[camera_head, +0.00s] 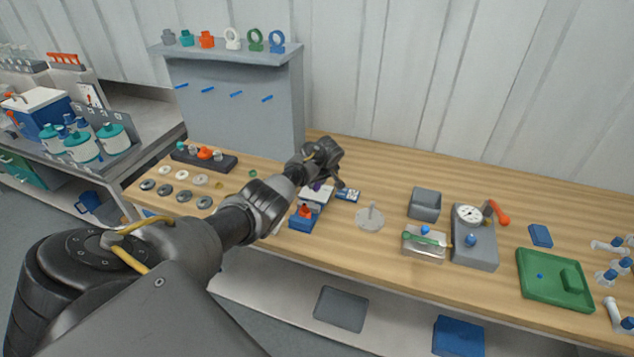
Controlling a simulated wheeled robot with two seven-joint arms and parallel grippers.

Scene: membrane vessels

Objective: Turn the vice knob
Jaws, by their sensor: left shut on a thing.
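A small blue and pale grey device (303,217), which looks like the vice, stands near the front edge of the bench, with an orange-red part on its front. A small purple part (317,186) shows at its top, right under my left gripper, and looks like its knob. My left gripper (326,180) points down over the back of the device and is shut on what looks like this knob; the fingers and wrist hide most of the contact. My left arm crosses the view from the lower left. My right gripper is not in view.
A blue-and-white piece (348,195) lies close to the right of the gripper. A clear round stand (370,218), a grey box (425,204), a gauge unit (474,245) and a green tray (553,280) stand further right. Rows of discs (184,196) lie left. The back middle is clear.

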